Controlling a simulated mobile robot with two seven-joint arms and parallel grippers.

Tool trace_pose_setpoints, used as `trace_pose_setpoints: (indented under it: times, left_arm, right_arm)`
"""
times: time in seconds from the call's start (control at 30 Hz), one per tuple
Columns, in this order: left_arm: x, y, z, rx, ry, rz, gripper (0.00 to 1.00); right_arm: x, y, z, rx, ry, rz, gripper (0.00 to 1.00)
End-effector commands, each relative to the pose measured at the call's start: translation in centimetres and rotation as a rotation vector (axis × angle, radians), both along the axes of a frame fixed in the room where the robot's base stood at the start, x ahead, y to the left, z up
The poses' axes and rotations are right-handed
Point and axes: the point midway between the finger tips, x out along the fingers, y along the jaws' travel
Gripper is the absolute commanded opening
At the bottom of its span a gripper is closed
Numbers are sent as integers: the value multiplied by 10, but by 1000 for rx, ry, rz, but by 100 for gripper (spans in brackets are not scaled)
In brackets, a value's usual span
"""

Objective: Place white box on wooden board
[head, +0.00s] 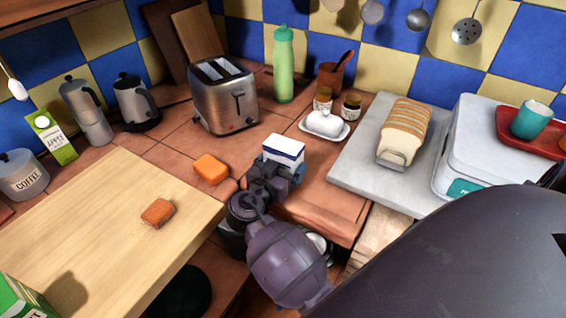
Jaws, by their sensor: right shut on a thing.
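The white box (284,149) has a blue band along its side and is near the middle of the head view, above the tiled counter. My right gripper (277,172) is shut on it from the near side, and the fingers hide its lower part. I cannot tell whether the box touches the counter. The light wooden board (110,215) lies at the left front, to the left of my right gripper. A small orange-brown block (157,213) sits on the board. My left gripper is not in view.
An orange sponge-like block (211,169) lies between the board and the white box. A toaster (224,95), green bottle (284,65) and butter dish (325,125) stand behind. A grey slab (350,165) with bread is to the right. A green carton (22,298) is at the lower left.

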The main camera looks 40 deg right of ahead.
Motion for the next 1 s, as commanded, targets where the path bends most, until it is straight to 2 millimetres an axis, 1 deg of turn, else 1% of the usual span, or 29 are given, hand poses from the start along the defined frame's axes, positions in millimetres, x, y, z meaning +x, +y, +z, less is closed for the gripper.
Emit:
trace_pose_setpoints:
  times: [0.03, 0.27, 0.47, 0.5, 0.53, 0.77, 0.87, 1.0]
  left_arm:
    - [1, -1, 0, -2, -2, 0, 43]
    - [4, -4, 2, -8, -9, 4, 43]
    - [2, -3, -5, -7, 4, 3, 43]
    - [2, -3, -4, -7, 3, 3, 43]
    - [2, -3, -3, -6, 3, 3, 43]
    - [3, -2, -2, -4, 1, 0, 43]
    - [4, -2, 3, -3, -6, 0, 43]
    - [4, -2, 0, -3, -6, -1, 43]
  right_arm:
    - [-1, 2, -4, 0, 2, -1, 66]
    - [-2, 2, -3, 0, -2, -1, 66]
    - [-2, 2, -8, 0, 0, -2, 66]
    - [-2, 2, -7, 0, -1, -2, 96]
    - [-2, 2, -6, 0, -1, -1, 100]
    - [-1, 2, -5, 1, -2, -1, 100]
    - [-1, 2, -1, 0, -3, -1, 100]
    - [0, 0, -3, 0, -1, -1, 100]
